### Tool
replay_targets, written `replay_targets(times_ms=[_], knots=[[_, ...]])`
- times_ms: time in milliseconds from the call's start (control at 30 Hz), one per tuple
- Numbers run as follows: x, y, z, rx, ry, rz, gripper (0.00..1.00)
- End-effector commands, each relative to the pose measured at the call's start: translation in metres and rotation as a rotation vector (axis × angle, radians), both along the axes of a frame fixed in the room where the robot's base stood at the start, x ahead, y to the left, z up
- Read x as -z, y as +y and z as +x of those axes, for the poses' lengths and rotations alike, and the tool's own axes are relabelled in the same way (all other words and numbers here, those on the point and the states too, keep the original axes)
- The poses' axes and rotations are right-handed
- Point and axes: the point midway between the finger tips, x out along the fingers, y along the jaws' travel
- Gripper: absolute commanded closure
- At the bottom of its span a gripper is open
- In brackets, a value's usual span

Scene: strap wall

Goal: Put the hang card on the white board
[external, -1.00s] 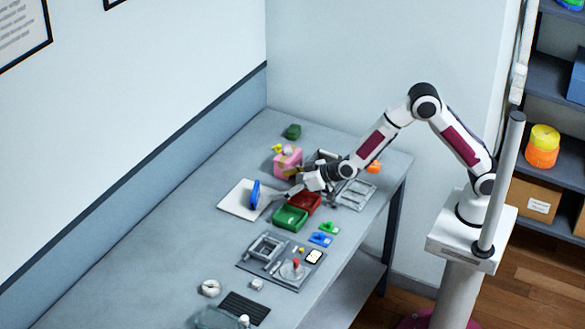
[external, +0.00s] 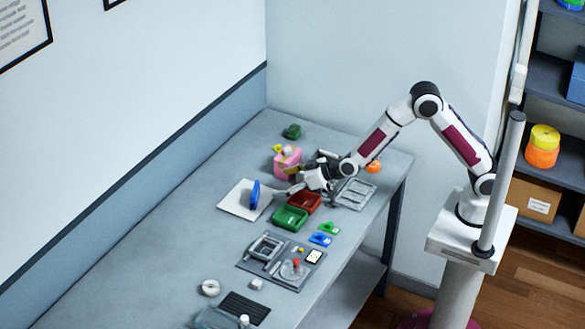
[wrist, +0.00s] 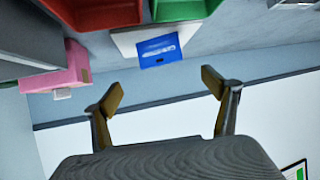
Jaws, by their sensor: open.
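A blue card (external: 255,194), which looks like the hang card, stands upright on the white board (external: 232,205) in the external view. In the wrist view the blue card (wrist: 160,50) shows a pale printed mark, in front of part of the white board (wrist: 125,42). My gripper (external: 276,194) is just right of the card in the external view, apart from it. In the wrist view my gripper (wrist: 165,88) has its fingers spread wide with nothing between them. Whether the card touches the board is hard to tell.
A red bin (external: 305,203) and a green bin (external: 290,217) stand close to the gripper. A pink box (external: 285,165) is behind it. A grey fixture tray (external: 285,263) lies nearer the front. The table left of the board is clear.

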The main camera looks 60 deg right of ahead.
Motion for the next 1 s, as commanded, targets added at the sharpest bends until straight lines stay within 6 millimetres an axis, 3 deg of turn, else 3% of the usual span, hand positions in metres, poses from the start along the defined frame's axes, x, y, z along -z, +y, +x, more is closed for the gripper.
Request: replay_targets(times_ms=[267,467,1000], knots=[[-0.034,-0.022,-0.013,-0.006,0.041,0.02,0.14],[-0.066,-0.046,-0.034,-0.013,0.089,0.034,0.14],[-0.13,-0.119,-0.116,-0.008,0.221,0.038,0.14]])
